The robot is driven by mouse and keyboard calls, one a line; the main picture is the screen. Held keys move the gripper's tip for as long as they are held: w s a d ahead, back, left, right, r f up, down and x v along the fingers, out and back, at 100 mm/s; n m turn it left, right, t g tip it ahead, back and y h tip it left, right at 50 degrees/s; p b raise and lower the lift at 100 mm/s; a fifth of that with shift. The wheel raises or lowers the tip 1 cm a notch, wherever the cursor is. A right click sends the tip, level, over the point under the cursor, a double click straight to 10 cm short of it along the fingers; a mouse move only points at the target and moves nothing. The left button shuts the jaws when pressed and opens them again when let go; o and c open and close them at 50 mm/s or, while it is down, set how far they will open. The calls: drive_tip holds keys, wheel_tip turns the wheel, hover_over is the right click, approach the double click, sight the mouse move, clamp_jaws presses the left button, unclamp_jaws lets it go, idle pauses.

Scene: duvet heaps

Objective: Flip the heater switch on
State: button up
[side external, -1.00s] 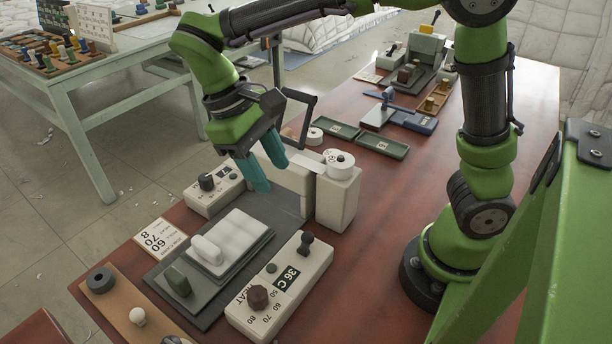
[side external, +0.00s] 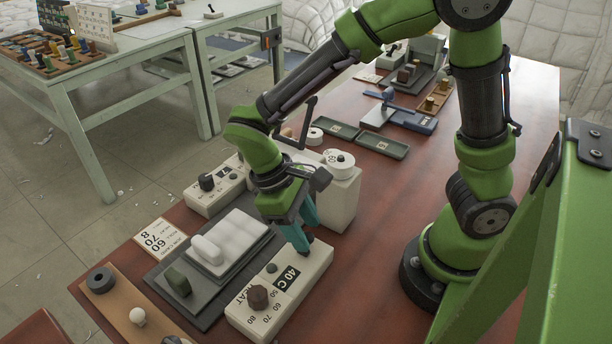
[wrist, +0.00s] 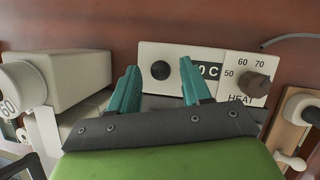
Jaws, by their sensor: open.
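The white heater box (side external: 240,315) lies near the front of the red-brown table, with a brown HEAT dial (side external: 258,297), a small dark round light (side external: 271,268) and a display (side external: 288,279) reading 40 C. My gripper (side external: 304,238) is over the box's far end, teal fingers pointing down. The heater switch there is mostly hidden by the fingers in the side view. In the wrist view my gripper (wrist: 158,72) is open, and a black round knob (wrist: 160,70), apparently the switch, shows between the fingertips. Contact cannot be told. The dial (wrist: 255,84) is to the right.
A white upright block with a roll (side external: 340,195) stands just behind my gripper. A grey plate (side external: 190,310) with white rolls (side external: 228,240) lies left of the heater. A white knob box (side external: 215,190) is farther left. The table right of the heater is clear.

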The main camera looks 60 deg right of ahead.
drive_tip(key=shift+x, duration=1.35)
drive_tip(key=shift+c, duration=0.5)
